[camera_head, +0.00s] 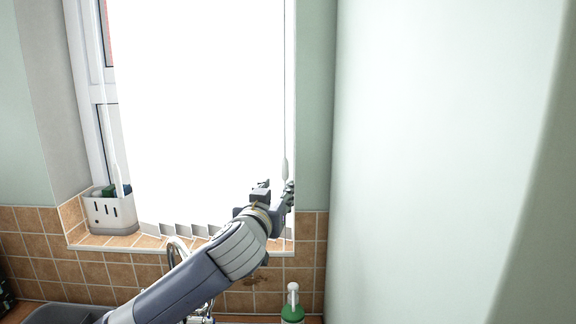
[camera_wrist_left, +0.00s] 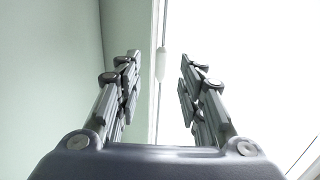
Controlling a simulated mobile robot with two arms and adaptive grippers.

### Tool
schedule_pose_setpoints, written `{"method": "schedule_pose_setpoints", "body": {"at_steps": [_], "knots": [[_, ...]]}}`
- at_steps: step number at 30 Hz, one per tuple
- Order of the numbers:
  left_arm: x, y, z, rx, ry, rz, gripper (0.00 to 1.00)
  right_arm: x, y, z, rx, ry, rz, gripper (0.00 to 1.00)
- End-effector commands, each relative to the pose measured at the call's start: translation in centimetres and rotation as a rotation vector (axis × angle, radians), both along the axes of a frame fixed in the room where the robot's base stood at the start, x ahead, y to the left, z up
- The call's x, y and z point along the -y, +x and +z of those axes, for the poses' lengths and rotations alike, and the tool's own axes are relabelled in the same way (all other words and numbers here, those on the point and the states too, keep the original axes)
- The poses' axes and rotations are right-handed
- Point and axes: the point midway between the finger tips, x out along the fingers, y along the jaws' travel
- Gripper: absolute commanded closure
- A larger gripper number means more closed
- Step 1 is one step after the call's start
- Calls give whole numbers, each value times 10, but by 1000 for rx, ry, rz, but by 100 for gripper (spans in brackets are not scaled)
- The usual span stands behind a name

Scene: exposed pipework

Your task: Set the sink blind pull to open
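The sink blind (camera_head: 200,110) is a bright white vertical blind covering most of the window. Its pull is a thin cord with a slim pale weight (camera_head: 285,168) hanging at the blind's right edge. In the left wrist view the pull weight (camera_wrist_left: 161,64) hangs between the two fingers, beyond their tips. My left gripper (camera_head: 274,187) is just below the pull in the head view. My right gripper is not in view.
A white caddy (camera_head: 110,213) stands on the tiled sill at left. A tap (camera_head: 178,247) rises behind my left arm. A green bottle with a white pump (camera_head: 292,308) stands below right. A pale green wall (camera_head: 440,150) fills the right side.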

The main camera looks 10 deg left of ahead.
Motion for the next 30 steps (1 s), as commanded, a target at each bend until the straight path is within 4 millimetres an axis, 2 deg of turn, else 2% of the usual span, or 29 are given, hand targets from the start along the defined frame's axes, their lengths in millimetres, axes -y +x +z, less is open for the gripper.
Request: {"method": "schedule_pose_setpoints", "body": {"at_steps": [1, 6, 11, 21, 30], "knots": [[-2, 2, 11, 18, -1, 4, 64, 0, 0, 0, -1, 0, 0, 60], [-3, 8, 23, 36, -6, 6, 64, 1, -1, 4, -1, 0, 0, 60], [-4, 26, 24, 34, -5, 8, 64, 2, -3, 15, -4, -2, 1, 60], [-4, 80, 24, 34, -5, 8, 64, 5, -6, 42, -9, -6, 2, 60], [-3, 107, 21, 34, -5, 6, 64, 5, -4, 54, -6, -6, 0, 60]]}}
